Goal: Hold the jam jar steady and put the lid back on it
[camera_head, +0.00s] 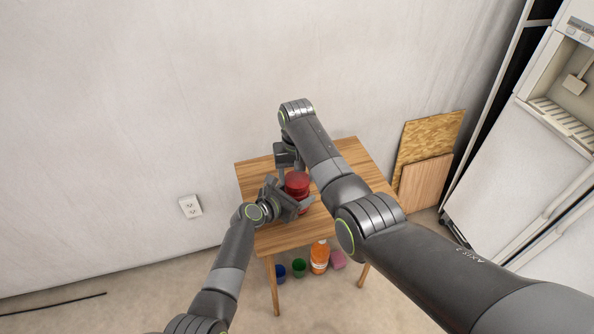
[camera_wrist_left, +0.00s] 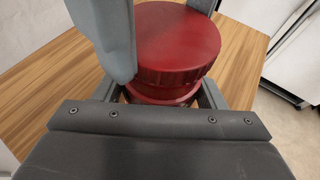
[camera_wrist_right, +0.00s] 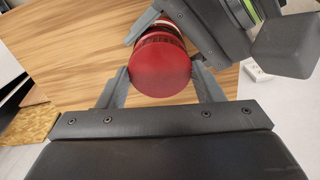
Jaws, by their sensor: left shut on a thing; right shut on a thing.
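The red lid (camera_head: 297,181) is at the top of the jam jar (camera_head: 303,208), over the wooden table. My left gripper (camera_head: 291,200) is shut on the jar, with its fingers on either side. In the left wrist view the lid (camera_wrist_left: 178,42) is above the jar's red body (camera_wrist_left: 165,97); I cannot tell whether it is fully seated. My right gripper (camera_wrist_right: 161,84) is shut on the lid (camera_wrist_right: 160,66), one finger at each side of its rim. The jar's lower part is largely hidden by the grippers.
The small wooden table (camera_head: 345,152) has bare top around the jar. Below its front edge stand a blue cup (camera_head: 281,271), a green cup (camera_head: 299,268), an orange bottle (camera_head: 319,257) and a pink block (camera_head: 338,259). Boards (camera_head: 428,140) lean on the wall at right.

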